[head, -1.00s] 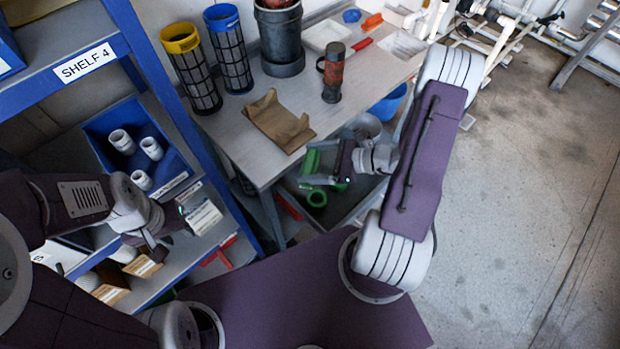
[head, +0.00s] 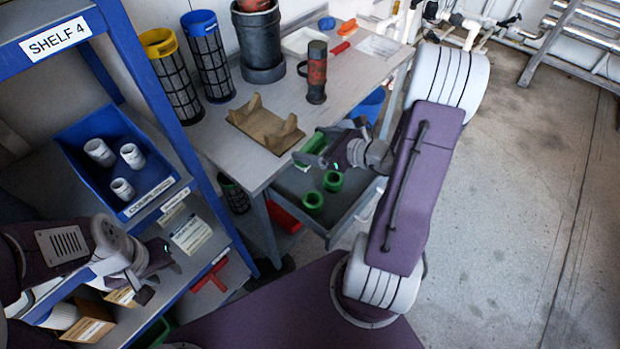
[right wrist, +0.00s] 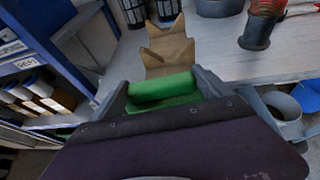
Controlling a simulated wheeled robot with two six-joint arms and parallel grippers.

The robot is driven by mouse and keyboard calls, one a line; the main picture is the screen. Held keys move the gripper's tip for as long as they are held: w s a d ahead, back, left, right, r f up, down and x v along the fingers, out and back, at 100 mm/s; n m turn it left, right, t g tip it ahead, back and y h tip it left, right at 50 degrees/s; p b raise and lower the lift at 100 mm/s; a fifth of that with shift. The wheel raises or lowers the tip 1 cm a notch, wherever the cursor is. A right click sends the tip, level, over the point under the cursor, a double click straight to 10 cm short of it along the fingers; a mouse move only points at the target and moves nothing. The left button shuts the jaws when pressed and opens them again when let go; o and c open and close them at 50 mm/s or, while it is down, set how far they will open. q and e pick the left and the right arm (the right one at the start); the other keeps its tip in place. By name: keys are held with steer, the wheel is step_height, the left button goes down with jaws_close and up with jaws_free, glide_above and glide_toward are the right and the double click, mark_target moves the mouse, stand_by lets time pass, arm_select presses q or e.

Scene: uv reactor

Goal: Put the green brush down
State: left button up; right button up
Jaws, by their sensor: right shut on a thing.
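The green brush (head: 314,144) is between the fingers of my right gripper (head: 309,147), which is shut on it. In the head view it appears near the front right edge of the workbench (head: 236,140), over the back of an open drawer (head: 340,222). In the right wrist view the green brush (right wrist: 162,88) lies across the jaws, in front of the bench. Part of it is hidden by the gripper. My left gripper (head: 158,279) is beside the shelf at lower left, its fingers apart and empty.
Two green rings (head: 312,202) lie in the drawer. A brown cradle (head: 265,124) stands on the bench near its front edge. A blue bin (head: 118,158) holds white couplings.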

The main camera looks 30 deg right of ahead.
mark_target(323, 135)
steer(key=shift+m+t+h, duration=0.3)
steer(key=shift+m+h, duration=0.3)
steer(key=shift+h, duration=0.1)
steer(key=shift+w+d+r+b, duration=0.25)
steer(key=shift+d+b, duration=0.35)
steer(key=shift+b, duration=0.85)
steer(key=shift+w+d+r+b, duration=0.2)
steer(key=shift+d+b, duration=0.45)
steer(key=shift+b, duration=0.8)
steer(key=shift+w+d+r+b, duration=0.2)
steer(key=shift+d+b, duration=0.4)
steer(key=shift+b, duration=0.85)
step_height(323, 135, down, 14)
steer(key=b, duration=0.6)
steer(key=shift+r+b, duration=0.15)
steer(key=shift+b, duration=0.15)
steer(key=w, duration=0.1)
steer(key=w+a, duration=0.1)
steer(key=w+b, duration=0.1)
steer(key=shift+w+a, duration=0.35)
steer(key=shift+a, duration=0.05)
steer(key=shift+f+b, duration=0.45)
steer(key=shift+f, duration=0.2)
steer(key=shift+d+r, duration=0.1)
steer(key=shift+d, duration=0.05)
steer(key=o, duration=1.1)
steer(key=shift+o, duration=0.5)
